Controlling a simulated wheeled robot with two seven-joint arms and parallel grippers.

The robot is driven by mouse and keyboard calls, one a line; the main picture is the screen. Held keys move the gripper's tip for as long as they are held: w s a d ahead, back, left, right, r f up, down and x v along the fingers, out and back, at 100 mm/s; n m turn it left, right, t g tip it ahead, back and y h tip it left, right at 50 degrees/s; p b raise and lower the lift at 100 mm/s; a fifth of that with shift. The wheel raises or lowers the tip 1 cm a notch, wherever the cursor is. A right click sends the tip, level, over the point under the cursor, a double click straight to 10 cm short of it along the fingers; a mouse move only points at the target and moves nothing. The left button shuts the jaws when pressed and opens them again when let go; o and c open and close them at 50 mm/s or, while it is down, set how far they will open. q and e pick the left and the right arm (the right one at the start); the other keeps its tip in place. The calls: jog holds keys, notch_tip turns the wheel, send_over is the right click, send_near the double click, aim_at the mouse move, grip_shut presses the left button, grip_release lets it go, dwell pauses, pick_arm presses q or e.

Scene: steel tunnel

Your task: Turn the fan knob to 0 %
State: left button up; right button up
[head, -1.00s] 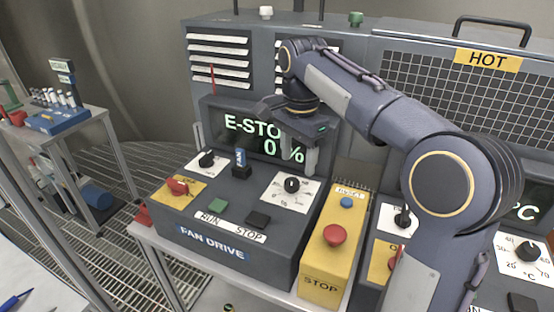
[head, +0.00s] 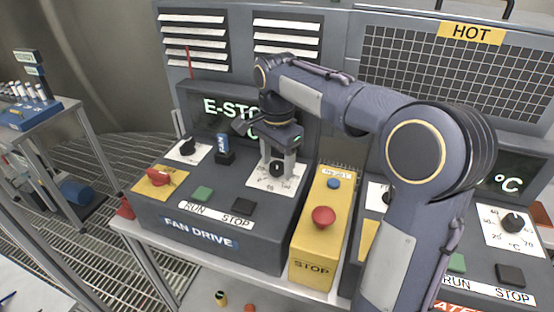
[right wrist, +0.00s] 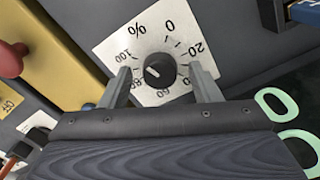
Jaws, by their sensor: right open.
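The fan knob (head: 277,168) is a black round knob on a white dial plate (head: 262,181) at the right of the fan drive panel. In the right wrist view the knob (right wrist: 160,70) shows a short white mark on its left part, on the side of the 100 and 80 labels; the 0 is at the upper right. My right gripper (head: 277,160) is open over the dial. In the right wrist view its fingers (right wrist: 162,86) stand on either side of the knob, with gaps to it. My left gripper is not in view.
The screen (head: 226,108) behind reads E-STO, the rest hidden by my arm. A red mushroom button (head: 323,216) sits on the yellow stop box (head: 312,248) just right of the dial.

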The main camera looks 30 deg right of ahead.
jog(key=shift+c, duration=0.5)
jog(key=c, duration=0.9)
